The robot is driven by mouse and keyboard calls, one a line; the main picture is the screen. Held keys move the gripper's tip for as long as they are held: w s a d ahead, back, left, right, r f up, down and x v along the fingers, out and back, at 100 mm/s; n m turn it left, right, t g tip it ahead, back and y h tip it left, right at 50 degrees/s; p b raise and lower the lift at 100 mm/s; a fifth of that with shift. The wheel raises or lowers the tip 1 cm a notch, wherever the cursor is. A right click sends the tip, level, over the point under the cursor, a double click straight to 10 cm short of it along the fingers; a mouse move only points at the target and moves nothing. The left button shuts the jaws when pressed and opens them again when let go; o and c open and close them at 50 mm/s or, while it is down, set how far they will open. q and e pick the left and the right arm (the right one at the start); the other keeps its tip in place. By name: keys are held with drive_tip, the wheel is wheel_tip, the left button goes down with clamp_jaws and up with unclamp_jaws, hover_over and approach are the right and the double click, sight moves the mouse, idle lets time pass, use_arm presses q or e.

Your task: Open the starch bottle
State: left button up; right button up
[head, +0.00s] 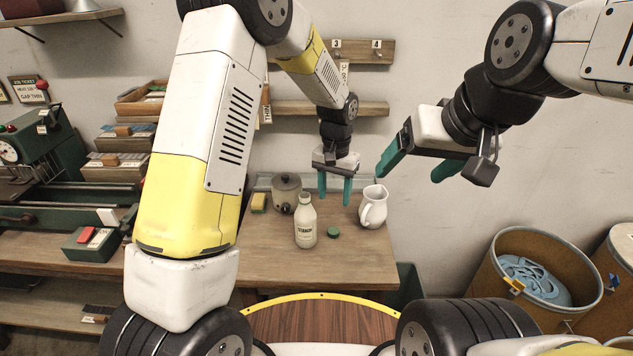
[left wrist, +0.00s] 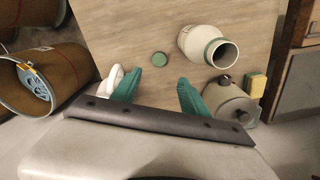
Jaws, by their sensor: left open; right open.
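The starch bottle (head: 306,229) stands upright on the wooden table, off-white with a dark-lettered label. In the left wrist view the bottle (left wrist: 196,42) shows an open mouth with no cap on it. A small green cap (head: 333,233) lies on the table just right of the bottle; it also shows in the left wrist view (left wrist: 160,59). My left gripper (head: 335,188) points down above the table, behind and to the right of the bottle, open and empty. My right gripper (head: 410,175) is open and empty in the air to the right, beyond the white pitcher.
A white pitcher (head: 373,207) stands right of the cap. A grey lidded pot (head: 286,190) and a yellow sponge (head: 259,202) are behind and left of the bottle. The front of the table (head: 330,268) is clear. A barrel (head: 480,300) stands on the right.

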use_arm(q)
drive_tip(key=s+a+r+n+t+h, duration=0.1)
drive_tip(key=s+a+r, duration=0.2)
drive_tip(key=a+r, duration=0.35)
drive_tip(key=s+a+r+n+t, duration=0.1)
drive_tip(key=s+a+r, duration=0.25)
drive_tip(key=r, duration=0.65)
drive_tip(key=s+a+r+n+t, duration=0.1)
drive_tip(key=s+a+r+t, duration=0.1)
drive_tip(key=s, duration=0.6)
drive_tip(key=s+a+r+n+t+h, duration=0.1)
drive_tip(key=s+a+r+t, duration=0.1)
drive_tip(key=s+a+r, duration=0.3)
drive_tip(key=s, duration=0.4)
